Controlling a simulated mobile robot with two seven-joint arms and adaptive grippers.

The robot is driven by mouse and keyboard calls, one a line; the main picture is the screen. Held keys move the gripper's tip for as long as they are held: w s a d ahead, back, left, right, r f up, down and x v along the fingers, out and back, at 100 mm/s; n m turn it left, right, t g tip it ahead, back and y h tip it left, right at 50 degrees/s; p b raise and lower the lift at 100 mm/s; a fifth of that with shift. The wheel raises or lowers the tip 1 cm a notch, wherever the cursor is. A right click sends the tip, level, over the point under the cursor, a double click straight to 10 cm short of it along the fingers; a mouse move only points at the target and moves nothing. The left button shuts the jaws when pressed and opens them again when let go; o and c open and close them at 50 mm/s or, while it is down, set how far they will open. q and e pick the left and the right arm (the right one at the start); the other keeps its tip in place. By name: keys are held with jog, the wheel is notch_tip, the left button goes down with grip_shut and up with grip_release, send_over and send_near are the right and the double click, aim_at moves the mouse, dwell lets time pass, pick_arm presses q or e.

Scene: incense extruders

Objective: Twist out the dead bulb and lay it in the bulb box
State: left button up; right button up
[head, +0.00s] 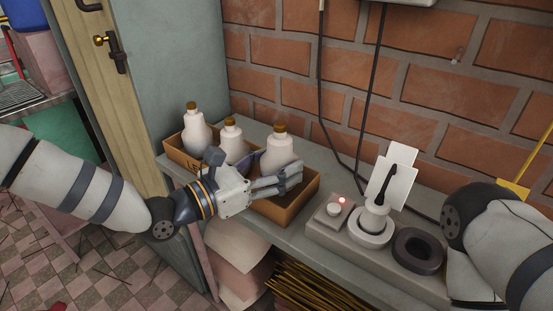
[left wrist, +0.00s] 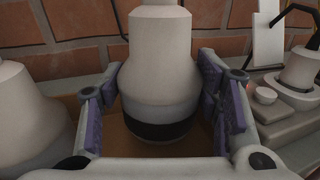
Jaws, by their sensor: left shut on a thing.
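The bulb box (head: 287,209) is an open brown cardboard tray on the grey bench, with several-inch-tall white bulbs standing in it, brown caps up. My left gripper (head: 282,177) reaches in from the left and is shut on the rightmost bulb (head: 280,149), which is upright inside the box's right end. In the left wrist view this bulb (left wrist: 160,60) stands between the purple-padded fingers and has a dark band low on its body. Two other bulbs, a middle one (head: 230,138) and a left one (head: 196,132), stand beside it. My right gripper is out of view.
A grey fixture right of the box has a knob (head: 334,209) with a red light, a white socket ring (head: 372,236) and a dark ring (head: 418,251). Black cables hang down the brick wall (head: 420,70). My right arm is at the right edge.

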pick_arm(q)
jog(key=o, duration=1.1)
jog(key=shift+a, duration=0.1)
